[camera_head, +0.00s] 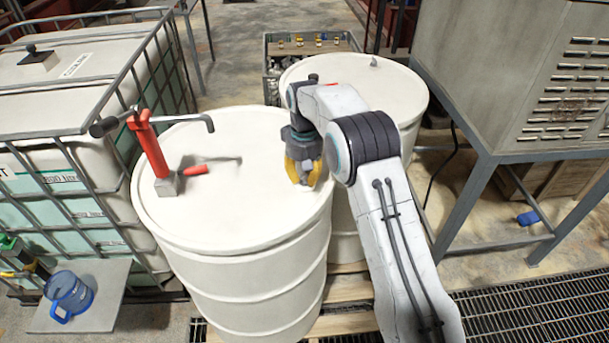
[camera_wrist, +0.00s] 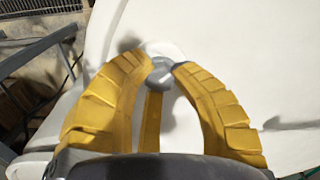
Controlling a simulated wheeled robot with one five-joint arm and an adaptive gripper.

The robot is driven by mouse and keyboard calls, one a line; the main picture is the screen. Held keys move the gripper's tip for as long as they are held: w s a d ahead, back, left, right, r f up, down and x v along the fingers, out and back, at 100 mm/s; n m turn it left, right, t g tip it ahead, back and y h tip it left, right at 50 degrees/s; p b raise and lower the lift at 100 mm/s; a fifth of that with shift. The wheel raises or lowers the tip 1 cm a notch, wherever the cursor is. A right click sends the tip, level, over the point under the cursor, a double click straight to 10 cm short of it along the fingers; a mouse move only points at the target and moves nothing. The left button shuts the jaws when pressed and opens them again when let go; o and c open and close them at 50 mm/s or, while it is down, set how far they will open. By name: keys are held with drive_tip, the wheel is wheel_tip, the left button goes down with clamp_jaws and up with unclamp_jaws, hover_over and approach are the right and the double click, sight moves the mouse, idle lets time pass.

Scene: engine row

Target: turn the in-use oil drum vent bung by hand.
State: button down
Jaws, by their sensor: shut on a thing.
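The front white drum (camera_head: 235,225) stands upright and carries a red hand pump (camera_head: 150,145) with a grey spout on the left of its lid. My gripper (camera_head: 305,183) points down at the right side of this lid. Its yellow fingers are closed around the small grey vent bung (camera_wrist: 161,70), seen between the fingertips in the wrist view. A white round base or rim (camera_wrist: 165,50) shows just behind the bung. In the head view the fingers hide most of the bung. The drum lid (camera_wrist: 215,40) fills much of the wrist view.
A second white drum (camera_head: 405,90) stands behind, partly hidden by my arm. A caged white tank (camera_head: 60,90) is at left, with a blue jug (camera_head: 68,293) on a grey board below. A large beige cabinet (camera_head: 530,70) on a steel frame is at right. A crate of bottles (camera_head: 300,43) is behind.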

drive_tip(key=n, duration=0.4)
drive_tip(key=shift+s+f+n, duration=0.2)
drive_tip(key=shift+f+n, duration=0.1)
drive_tip(key=n, duration=0.4)
drive_tip(key=shift+n, duration=0.3)
drive_tip(key=n, duration=0.3)
drive_tip(key=shift+n, duration=0.3)
drive_tip(key=n, duration=0.4)
drive_tip(key=shift+n, duration=0.3)
drive_tip(key=n, duration=0.3)
drive_tip(key=shift+n, duration=0.3)
drive_tip(key=n, duration=0.9)
drive_tip(key=shift+n, duration=1.9)
